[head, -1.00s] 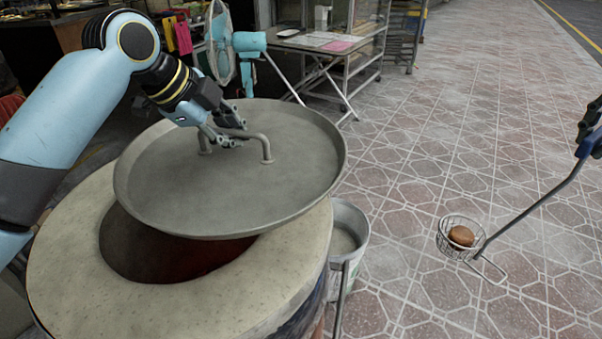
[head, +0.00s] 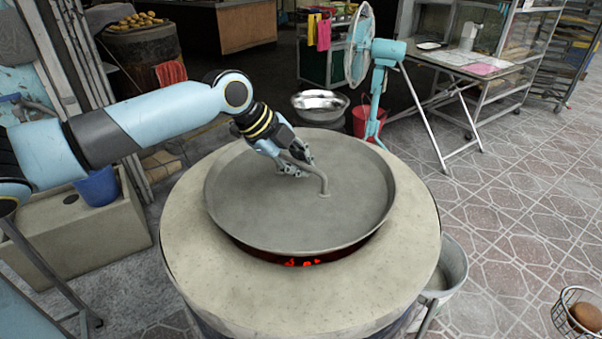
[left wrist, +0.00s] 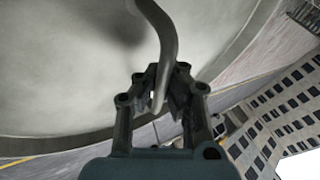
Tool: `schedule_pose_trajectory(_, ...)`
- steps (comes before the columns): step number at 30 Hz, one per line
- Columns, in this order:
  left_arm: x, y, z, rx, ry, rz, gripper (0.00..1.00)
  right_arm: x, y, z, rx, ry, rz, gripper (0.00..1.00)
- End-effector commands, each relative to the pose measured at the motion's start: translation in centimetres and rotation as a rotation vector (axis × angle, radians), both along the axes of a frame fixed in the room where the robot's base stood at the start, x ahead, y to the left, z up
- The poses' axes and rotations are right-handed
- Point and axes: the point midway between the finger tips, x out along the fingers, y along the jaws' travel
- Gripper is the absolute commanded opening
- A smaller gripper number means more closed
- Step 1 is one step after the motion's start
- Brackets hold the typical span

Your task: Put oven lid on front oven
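The front oven (head: 400,275) is a round barrel with a pale, speckled top. The oven lid (head: 255,205), a grey round pan-like disc with a bent tube handle (head: 318,178), lies over its mouth. A dark gap with red embers shows under the lid's near edge; I cannot tell whether the lid touches the oven top. My left gripper (head: 297,166) is shut on the handle. In the left wrist view its fingers (left wrist: 160,100) close around the handle's tube, with the lid's pale surface (left wrist: 60,60) behind. My right gripper is out of view.
A wire basket with a brown bun (head: 586,316) is at the lower right edge. A metal bucket (head: 452,265) stands right of the oven. Behind are a blue fan (head: 361,50), a metal bowl (head: 320,103) and a folding table (head: 462,62). Another barrel (head: 143,45) holds several buns.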

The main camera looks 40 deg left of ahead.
Motion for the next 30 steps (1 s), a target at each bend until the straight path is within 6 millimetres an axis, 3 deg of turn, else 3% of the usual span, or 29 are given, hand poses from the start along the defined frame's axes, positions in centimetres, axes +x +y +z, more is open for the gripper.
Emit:
schedule_pose_trajectory(6, 0.1, -0.1, -2.6, -0.002, -0.001, 0.000, 0.00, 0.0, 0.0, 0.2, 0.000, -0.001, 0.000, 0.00)
schedule_pose_trajectory(18, 0.0, -0.1, -3.2, 0.000, 0.001, 0.000, 0.01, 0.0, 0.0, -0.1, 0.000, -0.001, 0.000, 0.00)
schedule_pose_trajectory(24, 0.0, -0.1, -3.1, 0.000, 0.001, 0.000, 0.27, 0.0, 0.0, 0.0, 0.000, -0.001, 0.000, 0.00)
schedule_pose_trajectory(30, 0.0, -0.1, -3.1, 0.000, 0.001, 0.000, 0.29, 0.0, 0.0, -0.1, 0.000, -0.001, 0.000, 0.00)
